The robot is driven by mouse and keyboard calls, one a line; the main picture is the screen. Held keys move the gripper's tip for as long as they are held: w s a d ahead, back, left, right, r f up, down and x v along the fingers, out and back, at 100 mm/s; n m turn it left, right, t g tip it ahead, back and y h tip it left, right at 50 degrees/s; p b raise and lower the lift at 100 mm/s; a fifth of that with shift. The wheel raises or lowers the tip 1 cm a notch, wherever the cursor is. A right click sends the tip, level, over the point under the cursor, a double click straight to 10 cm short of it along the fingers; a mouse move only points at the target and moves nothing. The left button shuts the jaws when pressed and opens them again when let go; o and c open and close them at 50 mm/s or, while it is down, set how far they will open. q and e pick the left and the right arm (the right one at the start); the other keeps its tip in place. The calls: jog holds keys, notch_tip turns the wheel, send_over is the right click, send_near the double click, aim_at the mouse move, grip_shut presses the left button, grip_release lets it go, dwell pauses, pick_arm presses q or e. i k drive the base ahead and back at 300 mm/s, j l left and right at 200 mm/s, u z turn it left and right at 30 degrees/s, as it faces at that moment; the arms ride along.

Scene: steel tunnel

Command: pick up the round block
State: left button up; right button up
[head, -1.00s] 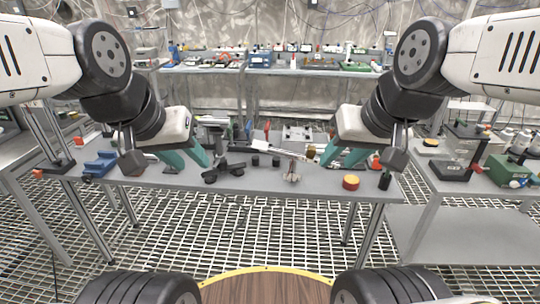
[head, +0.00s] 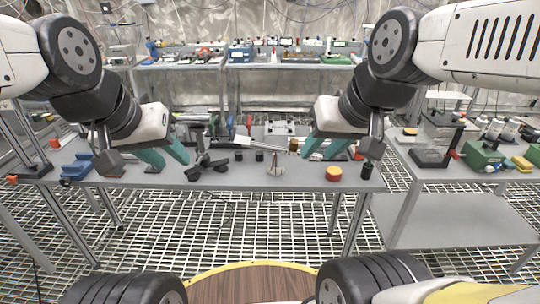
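The round block (head: 333,175), a short red cylinder with a yellow top, stands on the near right part of the grey table (head: 225,178). My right gripper (head: 325,152) has its teal fingers spread. It is empty, a little behind and above the round block in the picture, and apart from it. My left gripper (head: 166,157) is also open and empty. It is over the left part of the table, far from the block.
A dark cylinder (head: 367,170) stands close to the block's right. Dark parts (head: 205,168) and a small stand (head: 275,168) lie left of it. Blue blocks (head: 77,167) sit at the left end.

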aim_at(259, 156)
jog(key=u, duration=0.4)
jog(key=l+u, duration=0.9)
jog(key=k+l+u, duration=0.1)
jog(key=l+u, duration=0.2)
jog(key=u, duration=0.2)
jog(key=k+l, duration=0.1)
jog(key=l, duration=0.25)
jog(key=k+l+u, duration=0.15)
jog(key=l, duration=0.55)
jog(key=k+l+u, duration=0.2)
jog(key=k+l, duration=0.15)
jog(key=l, duration=0.3)
jog(key=i, duration=0.4)
jog(key=j, duration=0.05)
